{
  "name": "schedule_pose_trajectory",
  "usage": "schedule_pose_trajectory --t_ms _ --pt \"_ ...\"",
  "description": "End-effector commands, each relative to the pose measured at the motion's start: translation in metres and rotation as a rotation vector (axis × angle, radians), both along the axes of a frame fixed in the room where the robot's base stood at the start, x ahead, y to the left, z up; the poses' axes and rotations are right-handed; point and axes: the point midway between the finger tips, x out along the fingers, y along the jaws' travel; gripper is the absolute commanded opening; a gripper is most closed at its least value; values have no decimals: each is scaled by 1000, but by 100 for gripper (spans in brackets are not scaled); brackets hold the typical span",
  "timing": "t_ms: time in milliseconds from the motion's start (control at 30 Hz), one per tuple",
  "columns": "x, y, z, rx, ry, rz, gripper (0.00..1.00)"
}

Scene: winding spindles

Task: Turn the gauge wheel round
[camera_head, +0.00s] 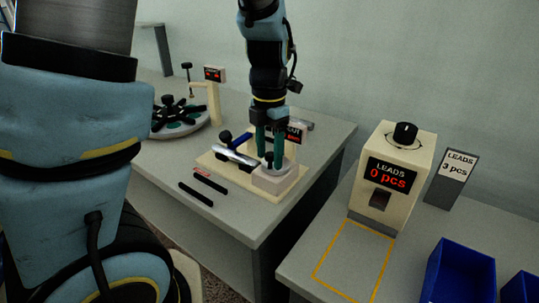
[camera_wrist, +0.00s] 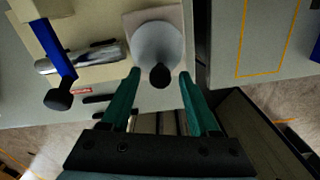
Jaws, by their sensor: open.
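A pale round wheel (camera_wrist: 158,42) with a black knob (camera_wrist: 160,75) on its near edge sits on a block, seen from above in the wrist view. I take it to be the gauge wheel. In the head view the wheel (camera_head: 284,164) is partly hidden by my gripper. My gripper (camera_wrist: 161,73) is open, pointing down, with its green fingertips on either side of the knob. I cannot tell whether either finger touches it. In the head view my gripper (camera_head: 269,162) is low over the block.
A blue-handled lever with a metal cylinder (camera_head: 237,154) stands left of the wheel on the same base plate. A small red-digit display (camera_head: 296,134) is partly hidden behind my fingers. A turntable (camera_head: 177,127) is farther left. A LEADS dispenser (camera_head: 391,177) and blue bin (camera_head: 458,274) stand right.

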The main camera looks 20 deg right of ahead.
Motion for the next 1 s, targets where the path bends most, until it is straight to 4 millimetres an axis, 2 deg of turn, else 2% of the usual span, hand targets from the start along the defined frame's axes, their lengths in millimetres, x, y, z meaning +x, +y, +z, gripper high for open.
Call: schedule_pose_trajectory --t_ms 100,400,900,1000 --pt "0 1 -8 1 2 0 62" --pt "0 0 -9 0 0 0 62" --pt "0 0 -9 1 0 0 5" --pt "0 0 -9 0 0 0 0"
